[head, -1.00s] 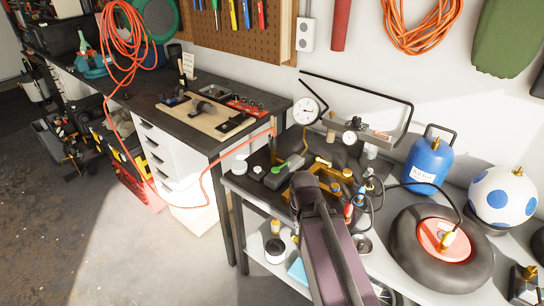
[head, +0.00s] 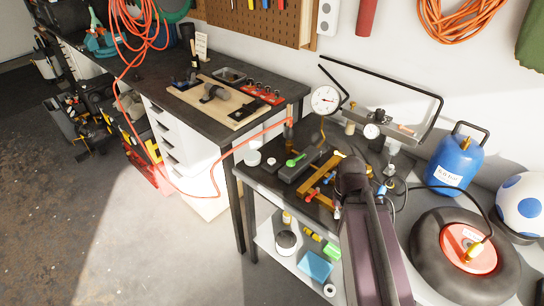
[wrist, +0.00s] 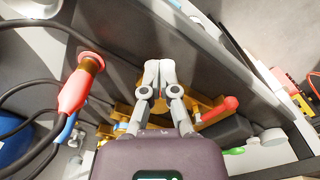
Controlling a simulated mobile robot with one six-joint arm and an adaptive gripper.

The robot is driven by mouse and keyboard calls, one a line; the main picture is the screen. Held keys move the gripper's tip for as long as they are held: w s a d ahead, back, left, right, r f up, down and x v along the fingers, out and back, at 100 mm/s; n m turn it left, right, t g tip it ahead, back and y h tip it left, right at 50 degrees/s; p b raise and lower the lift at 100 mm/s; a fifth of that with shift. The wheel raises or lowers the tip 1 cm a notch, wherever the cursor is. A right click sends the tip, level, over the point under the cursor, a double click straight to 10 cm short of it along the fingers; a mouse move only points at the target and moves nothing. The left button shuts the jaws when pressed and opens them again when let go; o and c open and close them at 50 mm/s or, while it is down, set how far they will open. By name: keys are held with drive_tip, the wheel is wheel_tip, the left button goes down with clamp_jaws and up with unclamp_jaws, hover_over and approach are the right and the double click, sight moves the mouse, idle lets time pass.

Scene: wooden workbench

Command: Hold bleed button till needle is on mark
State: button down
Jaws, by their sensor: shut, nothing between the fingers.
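A white dial gauge (head: 325,100) with a needle stands at the back of the bench in the head view; its mark is too small to read. A smaller gauge (head: 371,131) is to its right. A brass manifold (head: 320,181) with red and blue handles lies on the dark bench top. In the wrist view, my gripper (wrist: 159,68) is shut and empty over brass parts (wrist: 205,107), left of a red knob (wrist: 230,103). I cannot tell whether the fingertips touch anything. My arm hides the gripper in the head view. I cannot tell which part is the bleed button.
A black box with a green part (head: 296,160) lies left of the manifold. A red hose fitting (wrist: 75,88) and black hoses crowd the left in the wrist view. A tyre (head: 428,258) and a blue tank (head: 454,165) stand to the right.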

drive_tip(key=shift+w+a+r+n, duration=0.1)
drive_tip(key=shift+w+r+n, duration=0.15)
drive_tip(key=shift+w+n, duration=0.2)
drive_tip(key=w+a+r+n+p, duration=0.3)
drive_tip(key=w+a+n, duration=0.1)
drive_tip(key=w+n, duration=0.25)
drive_tip(key=w+a+r+n+p, duration=0.3)
drive_tip(key=w+a+n+p, duration=0.1)
drive_tip(key=w+n, duration=0.25)
wheel_tip(320, 180, up, 6)
drive_tip(key=n+p, duration=0.6)
drive_tip(key=n, duration=0.9)
hover_over(272, 160)
drive_tip(key=shift+s+d+r+m, duration=0.1)
drive_tip(key=shift+s+d+m, duration=0.15)
drive_tip(key=shift+d, duration=0.05)
drive_tip(key=shift+f+b, duration=0.2)
drive_tip(key=shift+b, duration=0.15)
drive_tip(key=f+b, duration=1.3)
drive_tip(key=shift+w+a+f+b, duration=0.15)
drive_tip(key=shift+a+f+b, duration=0.1)
drive_tip(key=shift+f+b, duration=0.05)
drive_tip(key=shift+f, duration=0.1)
